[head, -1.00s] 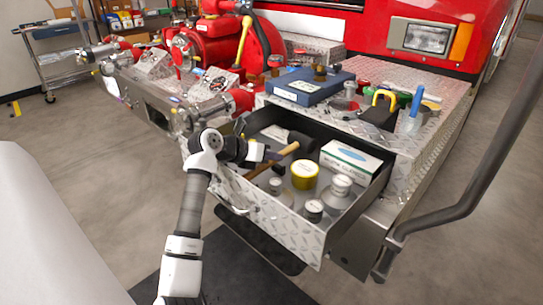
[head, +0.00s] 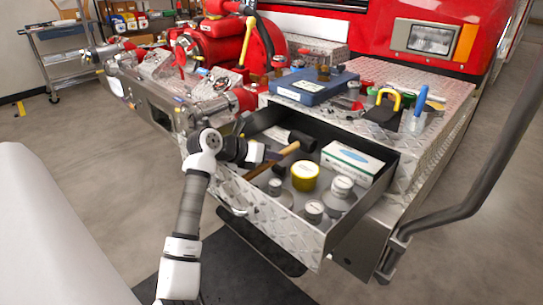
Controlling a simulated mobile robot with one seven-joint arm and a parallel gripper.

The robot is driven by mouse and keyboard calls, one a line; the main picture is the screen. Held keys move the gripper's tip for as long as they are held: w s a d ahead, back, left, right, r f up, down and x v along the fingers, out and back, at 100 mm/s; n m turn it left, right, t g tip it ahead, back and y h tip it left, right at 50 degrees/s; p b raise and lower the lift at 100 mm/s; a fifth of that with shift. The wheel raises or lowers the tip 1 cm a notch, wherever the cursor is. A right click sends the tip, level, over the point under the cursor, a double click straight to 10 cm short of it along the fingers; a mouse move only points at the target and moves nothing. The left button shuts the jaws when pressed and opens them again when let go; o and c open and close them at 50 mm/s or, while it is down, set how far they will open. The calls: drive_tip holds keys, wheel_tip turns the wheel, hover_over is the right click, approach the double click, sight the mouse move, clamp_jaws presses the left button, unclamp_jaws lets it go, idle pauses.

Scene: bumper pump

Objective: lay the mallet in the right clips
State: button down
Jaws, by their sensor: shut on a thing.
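The mallet (head: 286,150) has a black head and a light wooden handle. It is over the open drawer's left rear part, its head toward the back and its handle slanting down to the front left. My gripper (head: 267,156) is shut on the handle, seen from the side, with its fingertips partly hidden. I cannot tell whether the mallet touches the drawer floor. I cannot make out the right clips in this view.
The open drawer (head: 273,213) holds a yellow roll (head: 305,177), several grey-and-white containers and a white-and-green box (head: 351,161). A blue case (head: 311,86) and hand tools stand on the deck behind. A dark bent rail (head: 480,180) rises at right.

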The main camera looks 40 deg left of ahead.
drive_tip(key=f, duration=0.2)
drive_tip(key=shift+w+d+f, duration=0.2)
drive_tip(key=shift+d+f, duration=0.15)
drive_tip(key=shift+d, duration=0.05)
drive_tip(key=c, duration=1.2)
unclamp_jaws()
drive_tip(key=shift+o, duration=1.3)
drive_tip(key=shift+d+f, duration=0.1)
drive_tip(key=shift+f, duration=0.05)
drive_tip(key=shift+w, duration=0.1)
drive_tip(key=shift+r+p, duration=0.6)
drive_tip(key=shift+r, duration=0.3)
drive_tip(key=shift+a+r+p, duration=0.15)
drive_tip(key=shift+r+p, duration=0.85)
drive_tip(key=shift+r, duration=1.2)
drive_tip(key=shift+a+r+p, duration=0.15)
drive_tip(key=shift+r+p, duration=0.8)
drive_tip(key=shift+r, duration=1.2)
